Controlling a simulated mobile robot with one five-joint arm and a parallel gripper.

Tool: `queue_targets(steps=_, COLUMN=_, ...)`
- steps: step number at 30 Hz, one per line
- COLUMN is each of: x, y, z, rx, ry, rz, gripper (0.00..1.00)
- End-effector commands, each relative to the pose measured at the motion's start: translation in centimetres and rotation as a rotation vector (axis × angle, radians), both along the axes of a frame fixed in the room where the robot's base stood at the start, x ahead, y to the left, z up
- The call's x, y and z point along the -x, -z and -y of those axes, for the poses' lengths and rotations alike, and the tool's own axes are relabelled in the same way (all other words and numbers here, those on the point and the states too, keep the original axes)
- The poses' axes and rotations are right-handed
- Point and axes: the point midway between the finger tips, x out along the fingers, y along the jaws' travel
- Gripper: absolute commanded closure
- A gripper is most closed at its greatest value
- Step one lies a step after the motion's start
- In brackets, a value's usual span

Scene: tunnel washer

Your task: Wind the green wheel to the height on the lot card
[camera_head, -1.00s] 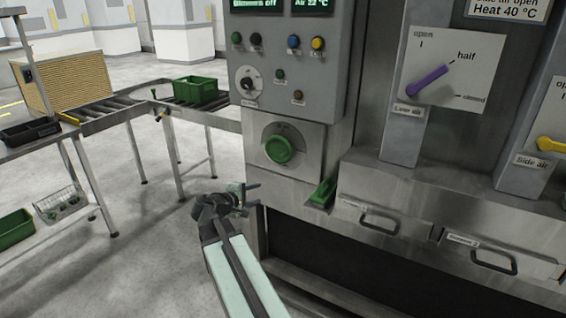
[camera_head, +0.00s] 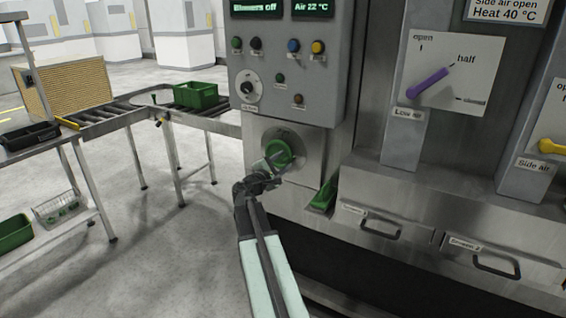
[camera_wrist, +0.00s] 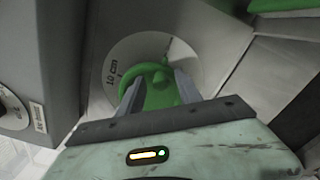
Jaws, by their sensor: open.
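The green wheel (camera_head: 277,151) is on a pale round dial on the machine's front, below the button panel. In the wrist view the wheel (camera_wrist: 152,86) has a round hub, and "10 cm" is printed on the dial plate (camera_wrist: 116,62) beside it. My gripper (camera_head: 281,162) is open, in front of the wheel. In the wrist view my gripper's fingers (camera_wrist: 157,90) appear on either side of the wheel; whether they touch it I cannot tell. A card (camera_head: 505,12) at the top right reads "Side air open, Heat 40 °C"; its top is cut off.
A purple lever (camera_head: 430,83) and a yellow lever (camera_head: 551,146) are at right. A green tray-like part (camera_head: 323,195) sticks out right of the wheel. Drawer handles (camera_head: 381,229) are below. A roller conveyor with a green crate (camera_head: 195,94) stands at left, with open floor before it.

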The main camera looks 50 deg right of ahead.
Motion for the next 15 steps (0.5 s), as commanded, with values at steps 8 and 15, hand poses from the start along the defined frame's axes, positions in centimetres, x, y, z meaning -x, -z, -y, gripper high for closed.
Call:
queue_targets(steps=8, x=0.02, y=0.01, z=0.1, rx=0.0, ry=0.0, rz=0.001, gripper=0.75)
queue_targets(steps=15, x=-0.01, y=0.01, z=0.47, rx=0.0, ry=0.0, rz=0.001, gripper=1.0)
